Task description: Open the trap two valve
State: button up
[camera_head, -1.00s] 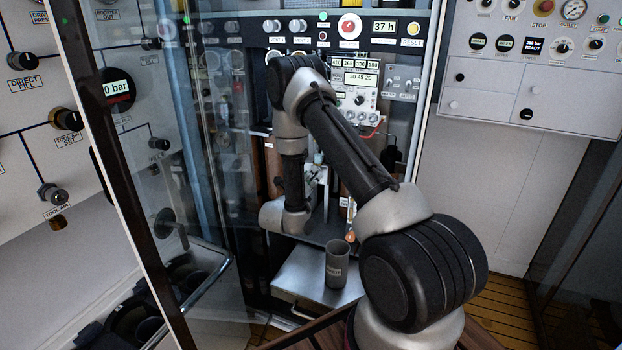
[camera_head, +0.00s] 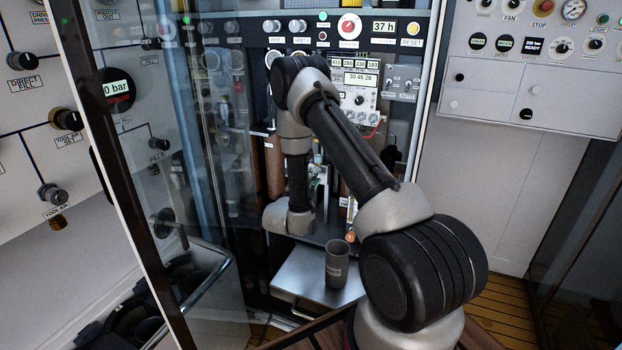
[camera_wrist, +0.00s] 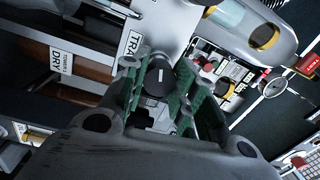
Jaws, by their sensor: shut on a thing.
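A black round knob (camera_wrist: 158,78) with a white pointer line shows in the wrist view. It sits beside a white label (camera_wrist: 134,42) whose visible letters begin "TR"; the rest of the label is hidden. My gripper (camera_wrist: 161,92) has green ribbed fingers on both sides of the knob and is shut on it. In the head view my arm reaches into the cabinet. My gripper is small and mostly hidden there, so the knob cannot be made out.
A dark cup (camera_head: 337,265) stands on a metal shelf (camera_head: 300,278) below my arm. A glass door (camera_head: 185,190) stands to the left.

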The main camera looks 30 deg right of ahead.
jog(key=n, duration=1.1)
jog(key=shift+a+y, duration=0.1)
jog(key=shift+y, duration=0.2)
jog(key=shift+f+n, duration=0.1)
jog(key=shift+n, duration=0.2)
jog(key=o, duration=1.1)
jog(key=shift+c, duration=0.2)
jog(key=v, duration=1.1)
jog(key=shift+s+a, duration=0.25)
jog(key=shift+s, duration=0.1)
